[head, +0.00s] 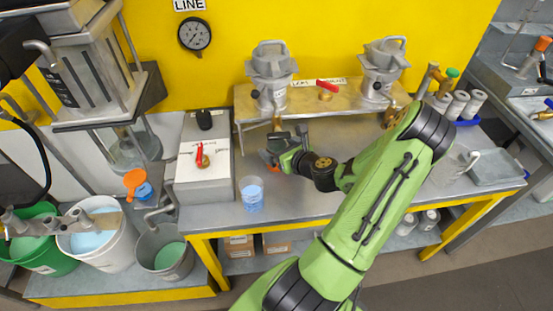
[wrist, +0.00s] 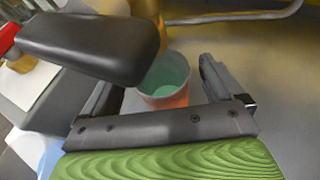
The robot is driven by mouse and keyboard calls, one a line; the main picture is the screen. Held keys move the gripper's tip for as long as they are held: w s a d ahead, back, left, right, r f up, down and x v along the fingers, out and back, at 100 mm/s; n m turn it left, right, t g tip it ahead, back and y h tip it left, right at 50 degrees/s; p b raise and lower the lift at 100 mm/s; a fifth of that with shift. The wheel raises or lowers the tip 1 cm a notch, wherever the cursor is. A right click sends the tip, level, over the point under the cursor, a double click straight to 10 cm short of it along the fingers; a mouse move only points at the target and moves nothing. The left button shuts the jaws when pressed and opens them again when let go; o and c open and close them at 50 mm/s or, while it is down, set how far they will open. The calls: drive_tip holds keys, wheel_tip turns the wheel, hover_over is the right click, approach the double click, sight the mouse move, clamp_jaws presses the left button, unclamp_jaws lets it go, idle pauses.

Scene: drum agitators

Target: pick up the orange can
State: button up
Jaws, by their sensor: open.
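The orange can (wrist: 168,98) shows in the wrist view as an orange-pink cup with green contents, between the two fingers of my gripper (wrist: 178,68). Its lower part is hidden by the gripper body. A gap shows between the can and the right finger; the left finger, close to the camera, hides the space on that side. In the head view my gripper (head: 277,148) is low over the steel bench, and only a small orange patch of the can (head: 270,159) shows beside it. My gripper is open.
A clear cup of blue liquid (head: 252,195) stands at the bench's front edge, left of my gripper. A white box with a red-handled valve (head: 203,166) is farther left. A raised shelf (head: 345,100) with two metal vessels runs behind. A brass spout (head: 277,124) hangs close behind the gripper.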

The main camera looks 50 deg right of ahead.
drive_tip(key=shift+x, duration=0.8)
drive_tip(key=shift+s, duration=0.1)
drive_tip(key=shift+c, duration=0.4)
drive_tip(key=c, duration=1.1)
drive_tip(key=shift+o, duration=0.2)
drive_tip(key=shift+r, duration=0.15)
drive_tip(key=shift+r+p, duration=0.7)
drive_tip(key=shift+p, duration=0.25)
